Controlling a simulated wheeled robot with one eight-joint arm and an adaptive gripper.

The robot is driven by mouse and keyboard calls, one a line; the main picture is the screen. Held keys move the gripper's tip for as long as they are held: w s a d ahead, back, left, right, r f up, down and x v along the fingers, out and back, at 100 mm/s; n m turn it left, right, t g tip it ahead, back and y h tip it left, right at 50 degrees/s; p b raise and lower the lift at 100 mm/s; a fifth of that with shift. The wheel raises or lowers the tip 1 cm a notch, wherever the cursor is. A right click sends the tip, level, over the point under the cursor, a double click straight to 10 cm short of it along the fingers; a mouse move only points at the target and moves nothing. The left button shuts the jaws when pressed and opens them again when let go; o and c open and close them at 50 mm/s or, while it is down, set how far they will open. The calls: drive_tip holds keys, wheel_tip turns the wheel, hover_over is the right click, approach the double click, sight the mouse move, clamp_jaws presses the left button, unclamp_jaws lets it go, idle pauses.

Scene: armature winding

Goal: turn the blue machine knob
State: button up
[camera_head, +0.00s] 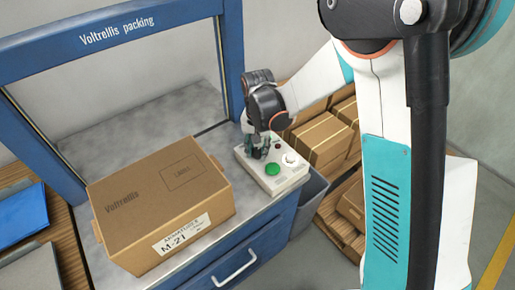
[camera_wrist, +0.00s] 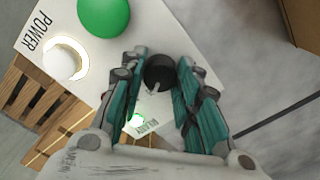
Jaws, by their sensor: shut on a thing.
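A white control panel (camera_head: 289,179) sits at the right end of the blue machine (camera_head: 232,60). In the wrist view the panel (camera_wrist: 190,25) carries a dark round knob (camera_wrist: 159,74), which looks black rather than blue. My gripper (camera_wrist: 160,60) is over the panel with its two teal fingers on either side of the knob, shut on it. In the head view my gripper (camera_head: 262,148) reaches down onto the back of the panel and hides the knob. The lower label by the knob is partly covered by the fingers.
A large green button (camera_wrist: 104,15) and a white round POWER button (camera_wrist: 63,59) with a lit ring are close to my fingers. A cardboard box (camera_head: 150,195) stands left of the panel. Stacked cartons (camera_head: 322,140) and a grey bin (camera_head: 311,190) are to the right.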

sight(258, 150)
idle(0.3)
drive_tip(key=o, duration=1.1)
drive_tip(key=shift+r, duration=0.1)
wheel_tip(258, 150, up, 12)
drive_tip(key=shift+f, duration=0.1)
